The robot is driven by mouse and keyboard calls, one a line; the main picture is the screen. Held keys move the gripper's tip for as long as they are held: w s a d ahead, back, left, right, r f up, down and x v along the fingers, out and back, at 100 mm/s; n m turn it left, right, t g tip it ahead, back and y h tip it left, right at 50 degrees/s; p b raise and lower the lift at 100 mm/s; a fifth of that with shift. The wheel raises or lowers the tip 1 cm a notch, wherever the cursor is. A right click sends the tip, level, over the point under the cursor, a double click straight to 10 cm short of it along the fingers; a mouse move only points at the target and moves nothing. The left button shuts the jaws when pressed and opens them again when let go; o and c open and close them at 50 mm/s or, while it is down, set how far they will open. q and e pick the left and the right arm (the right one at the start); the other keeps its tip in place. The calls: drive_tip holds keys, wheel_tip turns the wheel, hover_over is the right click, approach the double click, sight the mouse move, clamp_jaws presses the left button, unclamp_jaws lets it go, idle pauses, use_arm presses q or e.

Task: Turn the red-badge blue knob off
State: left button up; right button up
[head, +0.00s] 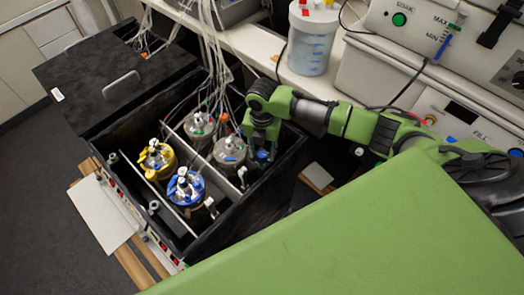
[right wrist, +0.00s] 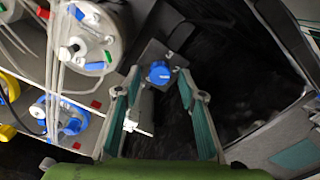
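A blue knob (right wrist: 159,72) on a grey plate shows in the right wrist view, between the fingertips of my right gripper (right wrist: 158,85). The fingers are spread on either side with gaps to the knob. I cannot make out a red badge on it. In the head view the blue knob (head: 263,155) is at the far right corner of the black shaker box. My right gripper (head: 262,138) points down over it and partly hides it. My left gripper is not in view.
The shaker box (head: 235,222) holds several vessels, including a yellow-collared one (head: 156,160) and a blue-collared one (head: 186,188), with tubes rising above. A white container (head: 310,45) stands on the shelf behind. A white instrument (head: 400,60) is at the right.

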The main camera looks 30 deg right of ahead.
drive_tip(key=shift+f, duration=0.3)
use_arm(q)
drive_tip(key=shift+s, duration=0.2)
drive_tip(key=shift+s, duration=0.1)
use_arm(e)
clamp_jaws()
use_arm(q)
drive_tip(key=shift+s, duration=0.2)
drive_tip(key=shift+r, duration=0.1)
